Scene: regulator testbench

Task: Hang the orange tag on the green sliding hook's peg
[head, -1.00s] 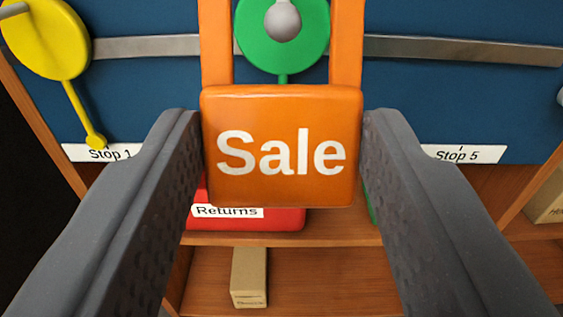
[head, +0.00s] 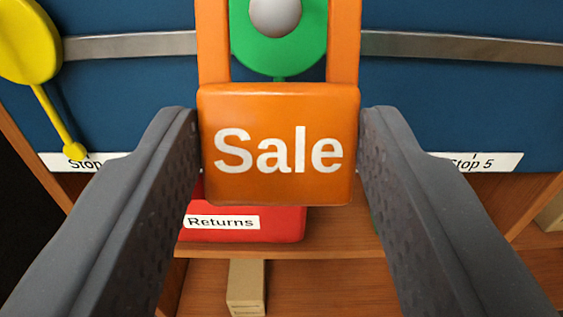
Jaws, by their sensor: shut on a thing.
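My gripper (head: 280,150) is shut on the orange tag (head: 278,187), one finger at each side of its block, which reads "Sale". The tag's two orange straps run up out of the top of the picture, so the top of its loop is hidden. Behind the tag, the green sliding hook (head: 250,50) sits on the metal rail. Its grey round-ended peg (head: 276,14) shows between the two straps, near the top edge. I cannot tell how far the peg lies behind or through the loop.
A yellow hook (head: 28,45) sits on the rail (head: 440,46) at the left, its pointer near the Stop 1 label. A Stop 5 label (head: 490,162) is at the right. Below the blue panel (head: 455,110) are a red "Returns" bin (head: 265,228) and a small cardboard box (head: 246,288) on shelves.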

